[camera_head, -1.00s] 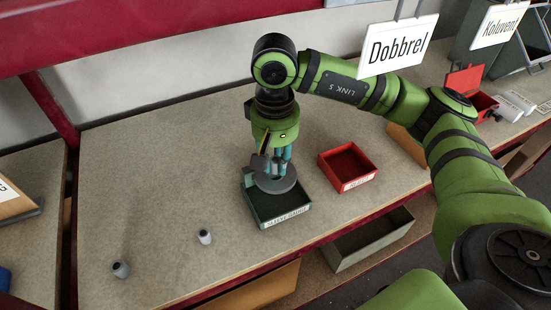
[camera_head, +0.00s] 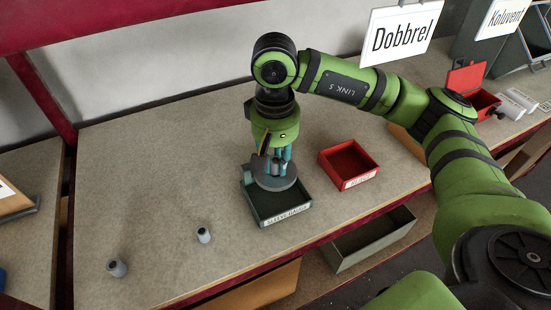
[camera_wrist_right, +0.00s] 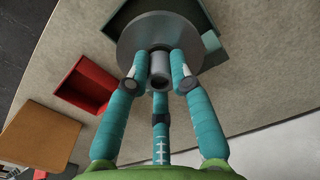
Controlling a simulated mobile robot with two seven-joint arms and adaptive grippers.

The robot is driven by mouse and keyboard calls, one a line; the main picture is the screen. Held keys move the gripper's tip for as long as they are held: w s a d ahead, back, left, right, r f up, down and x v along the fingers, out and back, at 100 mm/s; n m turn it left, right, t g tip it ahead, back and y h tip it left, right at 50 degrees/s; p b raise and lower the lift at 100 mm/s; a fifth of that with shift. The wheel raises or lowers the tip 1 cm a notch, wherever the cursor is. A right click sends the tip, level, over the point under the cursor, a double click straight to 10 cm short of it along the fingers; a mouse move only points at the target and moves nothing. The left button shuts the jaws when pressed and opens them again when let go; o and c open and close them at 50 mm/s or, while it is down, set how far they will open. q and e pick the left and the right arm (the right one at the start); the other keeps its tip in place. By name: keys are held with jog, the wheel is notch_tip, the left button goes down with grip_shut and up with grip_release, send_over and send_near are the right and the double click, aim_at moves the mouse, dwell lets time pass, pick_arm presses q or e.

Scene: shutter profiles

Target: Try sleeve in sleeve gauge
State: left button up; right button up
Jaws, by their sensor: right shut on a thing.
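My right gripper (camera_head: 271,165) points down over the dark green tray (camera_head: 290,215) labelled "SLEEVE GAUGE". In the right wrist view its fingers (camera_wrist_right: 158,75) are closed around a small hollow grey sleeve (camera_wrist_right: 159,66). The sleeve stands at the middle of a round grey disc (camera_wrist_right: 188,32), which also shows in the head view (camera_head: 286,183) over the back part of the tray. I cannot tell how deep the sleeve sits in the disc. Two more grey sleeves stand on the bench, one at the front left (camera_head: 117,267) and one nearer the tray (camera_head: 203,235). My left gripper is not in view.
A red labelled tray (camera_head: 360,180) stands right of the green one. A red open box (camera_head: 484,104) and pale cylinders (camera_head: 519,99) are at the far right. An open bin (camera_head: 372,247) sits below the bench's front edge. The bench's left and middle are mostly clear.

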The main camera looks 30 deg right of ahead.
jog(key=shift+f+b, duration=0.1)
jog(key=shift+b, duration=0.2)
dwell(0.4)
dwell(0.5)
jog(key=o, duration=0.9)
notch_tip(320, 180, up, 12)
dwell(0.7)
